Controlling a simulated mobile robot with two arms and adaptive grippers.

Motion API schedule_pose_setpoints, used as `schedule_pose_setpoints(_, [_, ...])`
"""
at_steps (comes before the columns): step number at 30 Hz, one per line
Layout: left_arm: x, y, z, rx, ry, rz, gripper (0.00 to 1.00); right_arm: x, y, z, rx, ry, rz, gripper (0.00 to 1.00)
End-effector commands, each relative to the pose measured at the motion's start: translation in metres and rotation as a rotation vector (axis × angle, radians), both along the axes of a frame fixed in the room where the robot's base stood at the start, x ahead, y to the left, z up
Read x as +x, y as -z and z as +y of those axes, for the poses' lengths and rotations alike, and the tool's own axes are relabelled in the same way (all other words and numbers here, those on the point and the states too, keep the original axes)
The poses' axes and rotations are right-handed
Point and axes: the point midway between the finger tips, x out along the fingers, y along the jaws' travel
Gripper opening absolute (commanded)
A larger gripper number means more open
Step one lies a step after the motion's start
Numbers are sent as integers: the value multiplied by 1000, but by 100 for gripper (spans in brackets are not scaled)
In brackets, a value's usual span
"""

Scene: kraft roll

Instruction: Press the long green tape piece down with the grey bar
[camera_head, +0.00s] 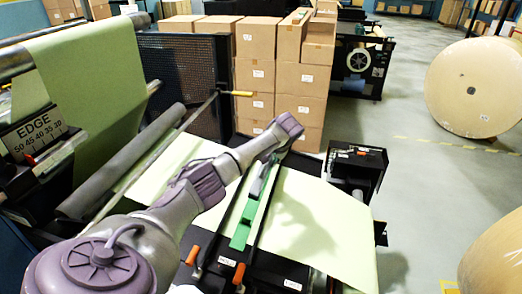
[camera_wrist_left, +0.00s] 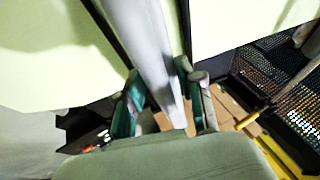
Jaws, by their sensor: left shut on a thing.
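My left gripper (camera_head: 266,160) is over the far part of the black-railed slot across the pale green sheet. In the left wrist view its fingers (camera_wrist_left: 162,92) are shut on a light grey bar (camera_wrist_left: 143,40), which runs away from the fingers between two pale sheet parts. The long green tape piece (camera_head: 241,236) lies along the slot between the black rails, its near end in clear view. My gripper and the bar hide part of its far end. I cannot tell whether the bar touches the tape. My right gripper is out of view.
The pale green sheet (camera_head: 322,222) spreads on both sides of the slot. A black box-shaped unit (camera_head: 355,170) stands at the right edge. A dark mesh guard (camera_head: 188,80) and stacked cartons (camera_head: 255,75) stand behind. Orange-ended parts (camera_head: 239,275) sit at the near edge.

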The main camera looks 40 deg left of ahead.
Motion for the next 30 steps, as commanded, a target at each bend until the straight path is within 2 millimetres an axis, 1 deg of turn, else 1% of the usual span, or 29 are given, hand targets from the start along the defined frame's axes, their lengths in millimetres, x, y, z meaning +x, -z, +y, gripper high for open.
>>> schedule_pose_setpoints(5, [0, 3, 1, 2, 0, -1, 0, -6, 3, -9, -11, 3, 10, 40])
schedule_pose_setpoints(13, [-2, 18, 4, 2, -1, -1, 0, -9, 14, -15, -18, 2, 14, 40])
schedule_pose_setpoints(20, [-4, 38, 7, 2, -1, -2, 0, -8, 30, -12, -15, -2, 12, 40])
schedule_pose_setpoints(26, [-5, 53, 10, 2, 1, -2, 0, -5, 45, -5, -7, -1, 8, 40])
schedule_pose_setpoints(30, [-7, 62, 11, 0, -1, 0, 0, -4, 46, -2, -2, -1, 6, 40])
